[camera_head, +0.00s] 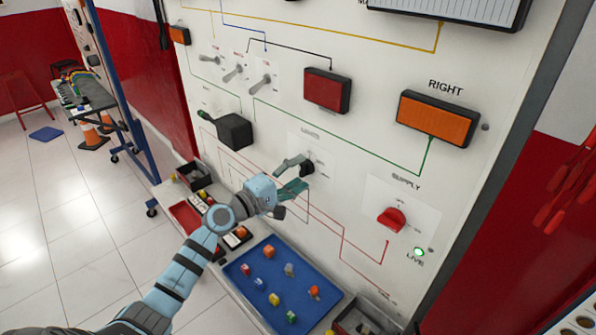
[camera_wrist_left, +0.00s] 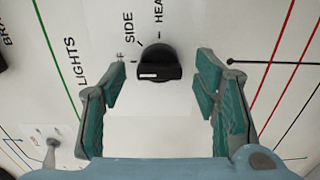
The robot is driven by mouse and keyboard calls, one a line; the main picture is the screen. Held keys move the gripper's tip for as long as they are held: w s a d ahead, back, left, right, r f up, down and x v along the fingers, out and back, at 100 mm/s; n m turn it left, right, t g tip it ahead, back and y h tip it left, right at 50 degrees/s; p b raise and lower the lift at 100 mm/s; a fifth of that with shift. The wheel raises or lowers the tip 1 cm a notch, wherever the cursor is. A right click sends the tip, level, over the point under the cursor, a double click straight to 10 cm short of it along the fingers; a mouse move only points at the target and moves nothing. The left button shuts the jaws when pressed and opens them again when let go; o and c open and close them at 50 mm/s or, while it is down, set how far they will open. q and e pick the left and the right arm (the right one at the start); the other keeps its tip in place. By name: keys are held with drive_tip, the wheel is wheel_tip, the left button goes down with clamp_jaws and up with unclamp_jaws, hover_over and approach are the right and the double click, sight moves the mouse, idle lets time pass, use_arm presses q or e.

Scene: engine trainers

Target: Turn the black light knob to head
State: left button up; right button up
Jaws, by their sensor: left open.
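The black light knob (camera_wrist_left: 158,62) is round with a raised bar and a small white mark, under the LIGHTS label on the white panel. The SIDE and HEAD labels show above it in the wrist view, and another label is partly hidden by a finger. The knob also shows in the head view (camera_head: 307,168), partly behind the fingers. My left gripper (camera_head: 298,173) is open at the panel, its green-padded fingers on either side of the knob with gaps in the wrist view (camera_wrist_left: 161,77). My right gripper is not in view.
A red supply knob (camera_head: 391,220) and a lit green lamp (camera_head: 419,252) are to the right. A black box (camera_head: 235,131) juts out at upper left. A blue tray (camera_head: 262,307) with several small coloured parts lies below my arm. Toggle switches (camera_head: 233,73) stick out higher up.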

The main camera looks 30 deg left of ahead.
use_arm(q)
drive_tip(key=shift+w, duration=0.2)
drive_tip(key=c, duration=1.1)
drive_tip(key=shift+c, duration=0.2)
